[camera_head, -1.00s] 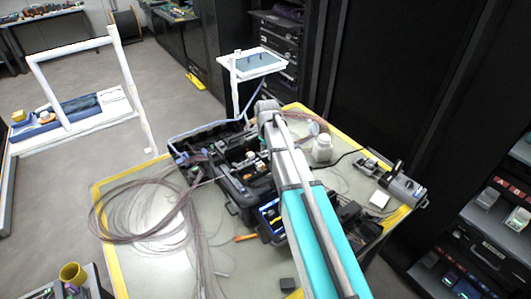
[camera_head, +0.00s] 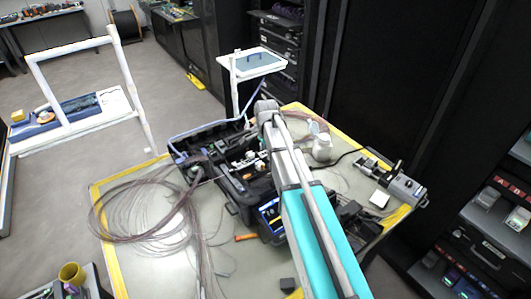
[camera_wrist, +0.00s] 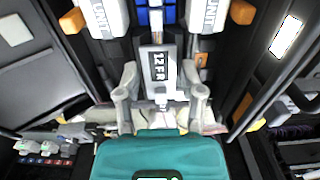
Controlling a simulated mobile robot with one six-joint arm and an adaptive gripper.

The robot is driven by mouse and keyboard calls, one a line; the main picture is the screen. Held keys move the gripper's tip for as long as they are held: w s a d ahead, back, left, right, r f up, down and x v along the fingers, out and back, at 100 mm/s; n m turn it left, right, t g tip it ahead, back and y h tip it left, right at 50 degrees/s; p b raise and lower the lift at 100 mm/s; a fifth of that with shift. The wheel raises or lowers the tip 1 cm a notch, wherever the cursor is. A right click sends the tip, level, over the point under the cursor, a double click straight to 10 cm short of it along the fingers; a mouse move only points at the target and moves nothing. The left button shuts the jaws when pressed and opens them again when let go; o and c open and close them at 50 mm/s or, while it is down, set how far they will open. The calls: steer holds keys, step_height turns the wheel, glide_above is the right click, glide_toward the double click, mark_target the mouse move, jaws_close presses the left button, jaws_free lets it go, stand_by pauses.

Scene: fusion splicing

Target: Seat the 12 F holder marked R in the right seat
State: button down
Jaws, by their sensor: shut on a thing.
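The holder marked 12 F R (camera_wrist: 158,68) is a pale block with a dark label, near the middle of the wrist view. My gripper (camera_wrist: 160,100) is shut on it, with one pale finger on each side. The holder points up the picture, between two white blocks marked UNIT, at left (camera_wrist: 103,15) and right (camera_wrist: 208,14). I cannot tell whether it touches a seat below it. In the head view, the dark splicer with a lit screen (camera_head: 270,213) stands on the table, and my arm hides the gripper and holder.
An open dark case (camera_head: 185,155) stands behind the splicer. Loose fibre coils (camera_head: 140,210) cover the table's left side. A white bottle (camera_head: 322,148) and a grey device (camera_head: 402,187) stand on the right. Dark walls flank my gripper closely in the wrist view.

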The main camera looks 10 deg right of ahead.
steer(key=shift+f, duration=0.2)
stand_by(0.5)
steer(key=shift+c, duration=0.6)
jaws_free()
